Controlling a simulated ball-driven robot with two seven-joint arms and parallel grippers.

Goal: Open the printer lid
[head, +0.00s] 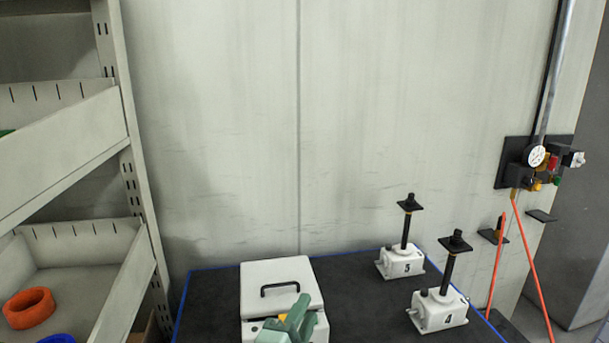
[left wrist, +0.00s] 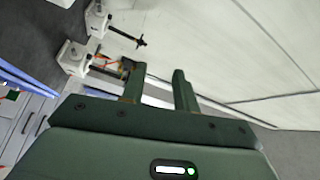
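The printer is a white box (head: 277,270) near the front of the dark table, with a black handle (head: 280,287) on its lid. The lid looks down; a dark seam shows below it. My green left gripper (head: 303,313) is in front of the printer, below the handle in the head view, and covers part of the printer's front. I cannot tell whether it touches the printer. In the left wrist view its two fingers (left wrist: 156,76) stand apart with nothing held between them. The printer is not clearly seen there. My right gripper is not in view.
Two white screw jacks, marked 5 (head: 401,264) and 4 (head: 437,312), stand right of the printer on the dark table (head: 345,285). A shelf with bins (head: 75,150) is at left, holding an orange ring (head: 29,308). A gauge assembly (head: 536,157) with orange hoses is at right.

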